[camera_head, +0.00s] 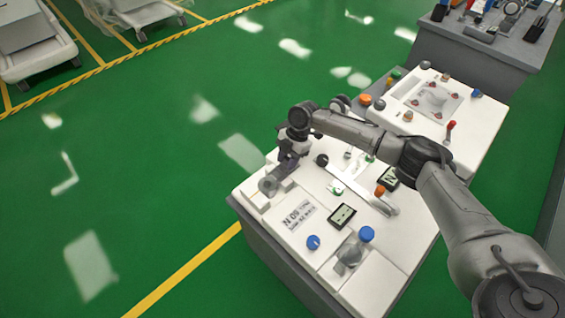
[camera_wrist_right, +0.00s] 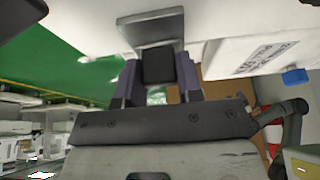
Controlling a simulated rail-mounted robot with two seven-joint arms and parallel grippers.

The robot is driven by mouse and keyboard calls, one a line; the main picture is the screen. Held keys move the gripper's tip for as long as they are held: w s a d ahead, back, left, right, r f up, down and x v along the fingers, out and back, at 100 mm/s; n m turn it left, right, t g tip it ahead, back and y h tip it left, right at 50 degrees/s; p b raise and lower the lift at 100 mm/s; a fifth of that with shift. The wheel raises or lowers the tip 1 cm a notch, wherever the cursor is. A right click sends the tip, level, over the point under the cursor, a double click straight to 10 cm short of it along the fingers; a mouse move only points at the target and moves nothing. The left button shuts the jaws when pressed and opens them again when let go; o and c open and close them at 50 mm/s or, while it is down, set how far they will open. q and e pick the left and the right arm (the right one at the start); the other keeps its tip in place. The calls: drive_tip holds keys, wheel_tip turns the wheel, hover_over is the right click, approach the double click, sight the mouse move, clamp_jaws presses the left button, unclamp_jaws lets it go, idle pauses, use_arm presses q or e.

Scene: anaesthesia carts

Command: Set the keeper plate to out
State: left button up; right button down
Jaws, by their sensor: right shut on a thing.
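The cart's white top (camera_head: 330,265) lies below my right arm. My right gripper (camera_head: 281,168) reaches down at the left edge of this top. In the wrist view its two purple-grey fingers (camera_wrist_right: 158,78) are shut on a dark block that joins a flat grey plate (camera_wrist_right: 150,27), which I take as the keeper plate. The plate lies against the white surface. In the head view a grey piece (camera_head: 268,186) shows just below the fingers; the grip itself is partly hidden there. My left gripper is in neither view.
A printed label (camera_head: 298,212), a small display (camera_head: 342,215), blue knobs (camera_head: 367,234) and an orange knob (camera_head: 380,191) are on the same top. A metal bar (camera_head: 347,183) lies under my forearm. A second white panel (camera_head: 475,125) stands behind.

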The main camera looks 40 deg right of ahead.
drive_tip(key=shift+d, duration=1)
drive_tip(key=shift+a, duration=0.1)
drive_tip(key=c, duration=1.1)
unclamp_jaws()
drive_tip(key=o, duration=0.3)
drive_tip(key=shift+d, duration=0.2)
drive_tip(key=shift+o, duration=0.2)
drive_tip(key=shift+a, duration=0.1)
